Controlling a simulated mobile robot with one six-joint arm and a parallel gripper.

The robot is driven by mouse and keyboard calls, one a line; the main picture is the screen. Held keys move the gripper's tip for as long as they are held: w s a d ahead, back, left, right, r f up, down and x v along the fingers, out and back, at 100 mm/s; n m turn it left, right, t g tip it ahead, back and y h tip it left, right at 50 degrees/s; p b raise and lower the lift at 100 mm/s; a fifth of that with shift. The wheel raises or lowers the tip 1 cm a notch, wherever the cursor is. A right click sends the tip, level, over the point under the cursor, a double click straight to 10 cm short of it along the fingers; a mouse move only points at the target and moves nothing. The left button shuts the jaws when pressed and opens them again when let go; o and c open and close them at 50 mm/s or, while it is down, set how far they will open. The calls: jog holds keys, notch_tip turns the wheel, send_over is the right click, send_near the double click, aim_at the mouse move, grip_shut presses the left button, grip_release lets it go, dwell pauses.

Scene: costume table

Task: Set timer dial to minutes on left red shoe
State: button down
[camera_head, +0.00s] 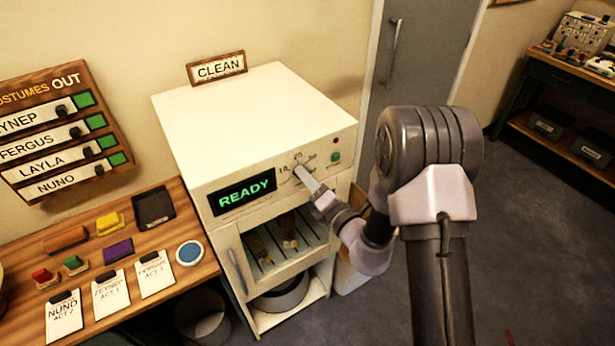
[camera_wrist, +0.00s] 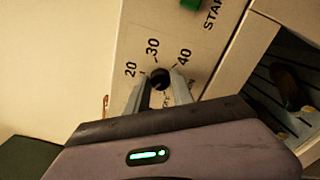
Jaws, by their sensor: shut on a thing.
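The timer dial (camera_wrist: 160,76) is a small dark knob on the white machine's front panel, ringed by printed numbers; 20, 30 and 40 are legible in the wrist view. My gripper (camera_wrist: 160,93) has one finger on each side of the knob and is shut on it. In the head view my gripper (camera_head: 304,177) reaches the panel from the right and covers most of the dial. The dial's pointer is hidden, so its setting cannot be read. The white machine (camera_head: 250,115) has a lit READY display (camera_head: 245,192). I cannot make out a red shoe or its minutes.
A green START button (camera_head: 335,156) sits right of the dial. Below the panel is an open rack (camera_head: 285,245) holding unclear items. A wooden table (camera_head: 190,262) with cards and coloured objects is on the left. A grey door (camera_head: 420,70) stands behind my arm.

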jog(key=c, duration=1.1)
grip_release()
jog(key=shift+a, duration=0.1)
jog(key=p+v, duration=0.4)
jog(key=v, duration=1.3)
jog(key=shift+s, duration=0.15)
